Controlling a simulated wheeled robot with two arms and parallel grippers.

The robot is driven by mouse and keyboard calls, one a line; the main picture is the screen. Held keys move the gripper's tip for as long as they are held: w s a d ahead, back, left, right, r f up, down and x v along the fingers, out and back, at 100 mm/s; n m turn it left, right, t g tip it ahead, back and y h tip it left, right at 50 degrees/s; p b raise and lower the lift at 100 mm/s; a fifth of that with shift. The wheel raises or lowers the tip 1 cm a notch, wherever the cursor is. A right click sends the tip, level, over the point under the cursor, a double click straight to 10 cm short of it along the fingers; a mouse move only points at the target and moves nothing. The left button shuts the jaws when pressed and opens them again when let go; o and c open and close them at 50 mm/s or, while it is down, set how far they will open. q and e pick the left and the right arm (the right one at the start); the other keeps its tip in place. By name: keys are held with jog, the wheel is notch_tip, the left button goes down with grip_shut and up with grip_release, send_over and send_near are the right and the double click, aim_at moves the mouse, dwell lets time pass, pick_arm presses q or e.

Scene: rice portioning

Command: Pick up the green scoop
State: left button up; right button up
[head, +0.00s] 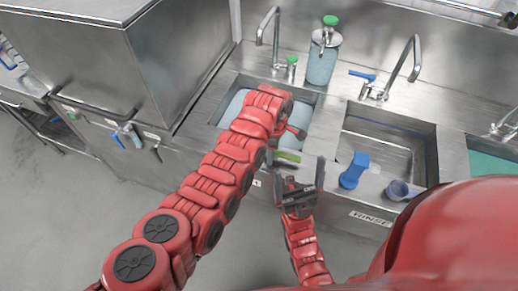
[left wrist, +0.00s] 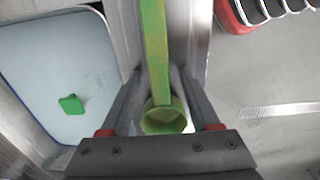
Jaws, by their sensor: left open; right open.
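The green scoop (head: 288,156) lies on the strip of steel counter in front of the left sink, partly hidden by my left arm in the head view. In the left wrist view, its long handle (left wrist: 154,45) runs up the picture and its round cup (left wrist: 165,118) is close to the palm. My left gripper (left wrist: 158,80) is open, with a finger on each side of the scoop; contact is not clear. In the head view my left gripper (head: 281,151) is mostly hidden. My right gripper (head: 300,186) is open and empty, just in front of the counter.
The left sink (head: 228,106) holds pale blue liquid; a small green piece (left wrist: 70,104) shows there. A jug (head: 322,62) and taps stand behind.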

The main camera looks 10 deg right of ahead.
pick_arm(q)
grip_shut()
dwell(0.5)
